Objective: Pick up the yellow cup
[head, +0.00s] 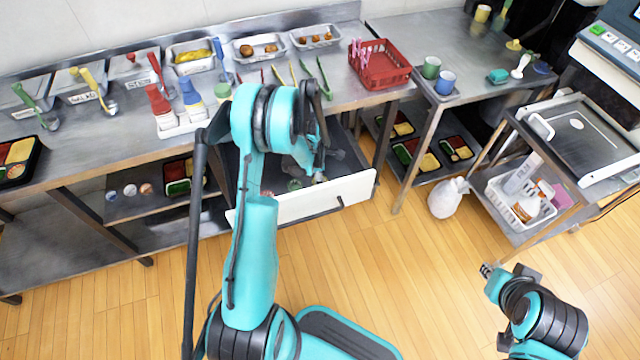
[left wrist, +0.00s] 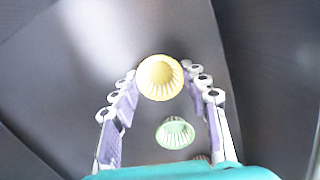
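In the left wrist view a small yellow fluted cup (left wrist: 160,78) lies ahead between the fingertips of my left gripper (left wrist: 159,70). The fingers are spread apart, with no clear contact on the cup. A pale green fluted cup (left wrist: 175,132) sits below it in the picture. In the head view my left gripper (head: 318,165) reaches down into an open drawer (head: 300,200); the yellow fluted cup is hidden there by my arm. My right gripper (head: 487,270) is small and blurred over the floor, away from the drawer.
The counter above holds a red basket (head: 382,72), red and blue bottles (head: 160,105) and metal trays (head: 259,47). A green mug (head: 431,67), a blue mug (head: 445,83) and another yellow cup (head: 482,13) stand farther right. The drawer walls surround my left gripper.

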